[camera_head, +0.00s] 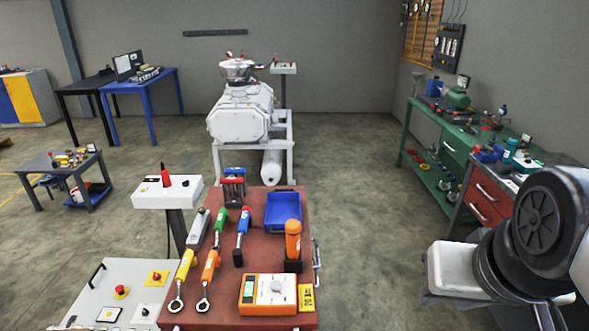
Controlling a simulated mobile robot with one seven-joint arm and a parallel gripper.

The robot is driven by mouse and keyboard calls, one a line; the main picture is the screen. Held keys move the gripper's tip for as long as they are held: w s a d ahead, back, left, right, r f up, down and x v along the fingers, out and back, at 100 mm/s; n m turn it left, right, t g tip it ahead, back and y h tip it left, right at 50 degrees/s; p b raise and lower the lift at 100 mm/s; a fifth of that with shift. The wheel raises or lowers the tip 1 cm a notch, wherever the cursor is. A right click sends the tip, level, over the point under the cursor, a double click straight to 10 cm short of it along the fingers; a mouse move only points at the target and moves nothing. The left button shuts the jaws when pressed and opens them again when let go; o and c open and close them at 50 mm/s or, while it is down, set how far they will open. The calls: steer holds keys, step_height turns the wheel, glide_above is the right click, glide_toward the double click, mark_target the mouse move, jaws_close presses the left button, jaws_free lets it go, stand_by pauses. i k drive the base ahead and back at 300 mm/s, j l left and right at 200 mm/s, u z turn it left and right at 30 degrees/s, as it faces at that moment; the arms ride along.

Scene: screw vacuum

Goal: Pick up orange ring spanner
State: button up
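The orange ring spanner (210,266) lies on the red-brown top of the tool cart (262,262), near its front left. Its orange handle points away and its metal ring end lies toward the cart's front edge. A yellow ring spanner (185,265) lies close beside it on the left. My arm shows large at the lower right, well apart from the spanner. My gripper's fingers cannot be seen.
Green and blue-handled tools lie behind the spanner. An orange meter (268,295), an orange bottle-shaped item (293,240) and a blue tray (283,212) are to its right. A control panel (122,290) stands left. Open floor lies right of the cart.

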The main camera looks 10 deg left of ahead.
mark_target(206, 278)
steer(key=j+u, duration=0.2)
steer(key=j, duration=0.9)
steer(key=i+j, duration=0.1)
steer(key=j, duration=0.2)
steer(key=i+j+u, duration=0.15)
steer(key=j, duration=0.5)
steer(key=i+u, duration=0.05)
